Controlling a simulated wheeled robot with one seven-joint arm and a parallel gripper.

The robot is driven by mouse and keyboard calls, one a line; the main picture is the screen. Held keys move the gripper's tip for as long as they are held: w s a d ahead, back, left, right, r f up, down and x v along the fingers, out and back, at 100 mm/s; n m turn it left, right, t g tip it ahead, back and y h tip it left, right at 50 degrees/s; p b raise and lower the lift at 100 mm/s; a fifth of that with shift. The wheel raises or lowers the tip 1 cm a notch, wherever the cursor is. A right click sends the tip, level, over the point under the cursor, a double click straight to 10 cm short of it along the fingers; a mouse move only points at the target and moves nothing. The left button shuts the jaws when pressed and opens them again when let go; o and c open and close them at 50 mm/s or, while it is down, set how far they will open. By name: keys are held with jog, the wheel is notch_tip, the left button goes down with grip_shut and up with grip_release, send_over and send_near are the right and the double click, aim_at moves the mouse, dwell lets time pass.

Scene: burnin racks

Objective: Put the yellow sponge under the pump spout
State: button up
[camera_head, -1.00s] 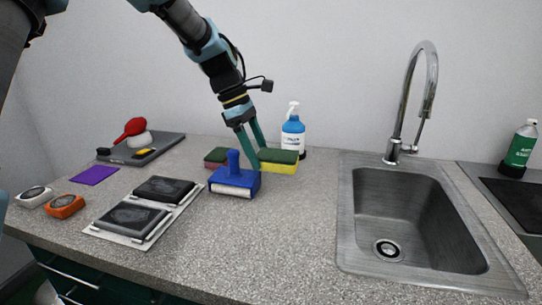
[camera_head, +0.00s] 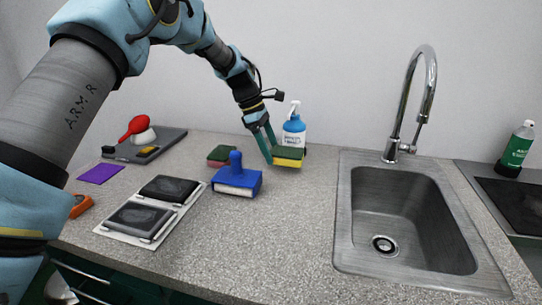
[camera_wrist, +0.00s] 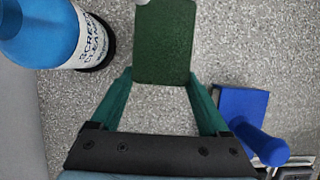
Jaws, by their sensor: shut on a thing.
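The yellow sponge (camera_head: 288,162) has a dark green top, which also shows in the wrist view (camera_wrist: 165,42). My gripper (camera_head: 270,158) is shut on it, with one finger on each side of its near end in the wrist view (camera_wrist: 161,76). The sponge is level, low at the counter, in front of the blue pump bottle (camera_head: 293,135). I cannot tell whether it touches the counter. The white pump spout (camera_head: 295,105) is above the bottle. In the wrist view the bottle (camera_wrist: 40,35) is left of the sponge, and a small white tip shows at the sponge's far edge.
A blue-handled tool (camera_head: 237,180) and a red-and-green sponge (camera_head: 220,155) lie left of my gripper. A sink (camera_head: 405,215) with a tall faucet (camera_head: 425,90) is at the right. A white tray with two dark pads (camera_head: 150,205) is at the front left. The counter ahead of the sponge is clear.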

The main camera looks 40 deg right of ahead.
jog(key=shift+w+d+f+p, duration=0.15)
jog(key=shift+f+p, duration=0.45)
jog(key=shift+f, duration=0.9)
jog(key=shift+f, duration=0.15)
jog(key=o, duration=1.2)
jog(key=shift+c, duration=0.2)
